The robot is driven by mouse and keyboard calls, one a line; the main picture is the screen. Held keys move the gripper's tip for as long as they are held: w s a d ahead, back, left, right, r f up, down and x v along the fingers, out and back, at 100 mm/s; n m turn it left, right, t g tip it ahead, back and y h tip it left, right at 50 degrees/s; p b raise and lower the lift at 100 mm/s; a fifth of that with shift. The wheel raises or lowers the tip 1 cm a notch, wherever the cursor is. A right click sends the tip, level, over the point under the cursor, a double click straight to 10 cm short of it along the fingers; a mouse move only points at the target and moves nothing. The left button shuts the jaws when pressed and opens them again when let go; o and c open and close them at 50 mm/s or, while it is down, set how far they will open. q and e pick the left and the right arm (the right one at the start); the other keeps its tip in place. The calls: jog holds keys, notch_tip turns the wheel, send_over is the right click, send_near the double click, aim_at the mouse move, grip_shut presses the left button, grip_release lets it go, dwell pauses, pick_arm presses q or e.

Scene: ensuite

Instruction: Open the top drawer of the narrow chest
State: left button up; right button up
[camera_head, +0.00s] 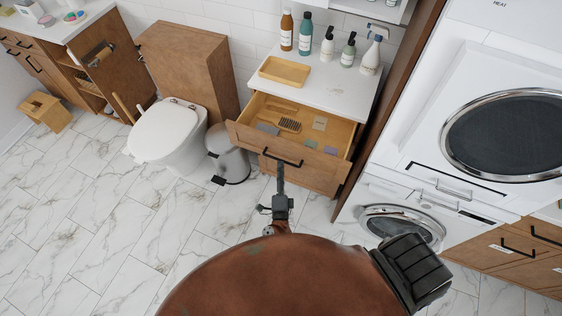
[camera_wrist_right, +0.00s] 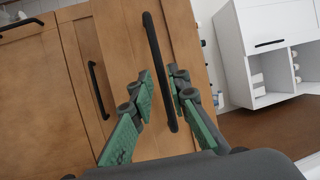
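The narrow chest (camera_head: 364,101) has a white top and stands between the bin and the laundry machines. Its top drawer (camera_head: 238,136) is pulled out, and its inside shows a comb-like item and several small flat pieces. The black bar handle (camera_head: 293,162) on its front also shows in the right wrist view (camera_wrist_right: 153,45). My right gripper (camera_head: 280,167) is at this handle. In the right wrist view, its green-padded fingers (camera_wrist_right: 161,72) stand apart on either side of the bar, with a gap visible beside it. My left gripper is not in view.
Several bottles (camera_head: 326,47) and a wooden tray (camera_head: 284,71) stand on the chest top. A grey bin (camera_head: 227,152) and a white toilet (camera_head: 168,131) are at the left. The washer (camera_head: 403,222) is close on the right. Marble floor is clear at lower left.

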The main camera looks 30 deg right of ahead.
jog(key=v, duration=0.8)
jog(key=s+a+f+n+g+y, duration=0.1)
jog(key=s+f+n+y, duration=0.1)
jog(key=f+n+y, duration=0.5)
jog(key=s+a+f+n+g+y, duration=0.15)
jog(key=f+n, duration=0.35)
jog(key=f, duration=0.6)
jog(key=s+d+f+n+g+y, duration=0.2)
jog(key=s+f+n+g, duration=0.3)
jog(key=s+f, duration=0.8)
jog(key=s+d+f+n+g, duration=0.2)
jog(key=s+d+f+g, duration=0.1)
jog(key=s, duration=0.6)
jog(key=s+d+f+n+g+h, duration=0.1)
jog(key=s+d+f+n+g, duration=0.1)
jog(key=s+d+f, duration=0.3)
jog(key=s+d+f+n+g+h, duration=0.1)
jog(key=s+d+f+n+g, duration=0.2)
jog(key=s+f, duration=0.4)
jog(key=s+d+g, duration=0.1)
jog(key=s, duration=0.5)
jog(key=shift+s+f+g, duration=0.25)
jog(key=shift+s+g, duration=0.1)
jog(key=shift+s, duration=0.05)
